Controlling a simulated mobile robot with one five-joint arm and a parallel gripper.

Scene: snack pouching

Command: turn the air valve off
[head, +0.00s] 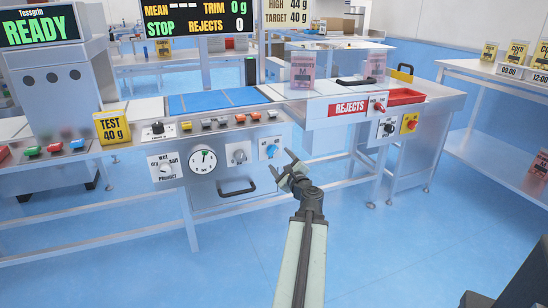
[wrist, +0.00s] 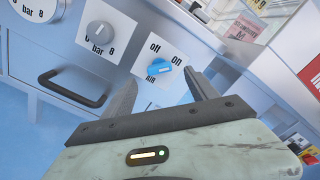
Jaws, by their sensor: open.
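The air valve (head: 270,149) is a blue knob on a white plate on the machine's front panel. In the wrist view the knob (wrist: 158,69) sits under the words "off" and "ON", with "AIR" below it. Its pointer seems to lean toward "ON". My gripper (head: 281,161) is open and empty, in front of the panel just below and right of the knob. In the wrist view its two fingers (wrist: 163,83) stand on either side of the knob's lower part of the picture, apart from it as far as I can tell.
A grey regulator knob (wrist: 101,31) is left of the valve, with a round gauge (head: 203,161) further left. A black drawer handle (head: 237,187) is below. The floor in front is clear.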

